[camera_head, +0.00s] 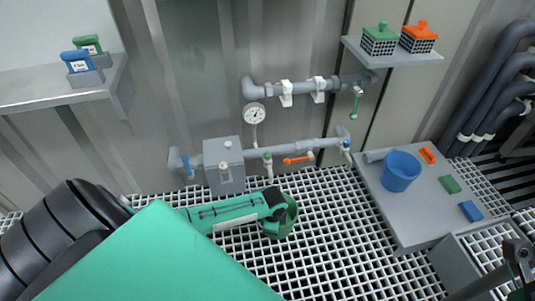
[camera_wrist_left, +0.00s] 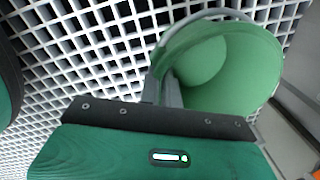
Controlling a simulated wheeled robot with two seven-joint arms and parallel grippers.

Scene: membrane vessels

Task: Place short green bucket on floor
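The short green bucket (camera_head: 287,219) is over the white grating floor (camera_head: 330,245), partly hidden behind my left gripper (camera_head: 274,212). In the left wrist view, the bucket (camera_wrist_left: 225,75) has its open mouth toward the camera and a grey handle along its rim. The grey fingers of my left gripper (camera_wrist_left: 165,88) are close together at the bucket's near left rim, one on each side of the wall. I cannot tell whether the bucket's base touches the grating. My right gripper (camera_head: 521,258) shows only partly at the right edge; its fingers are unclear.
A grey table (camera_head: 405,220) at right holds a blue bucket (camera_head: 401,171) and small orange, green and blue blocks. Pipes with valves and a grey box (camera_head: 224,167) run along the back wall. Wall shelves (camera_head: 60,91) hang at left and right. The grating between bucket and table is clear.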

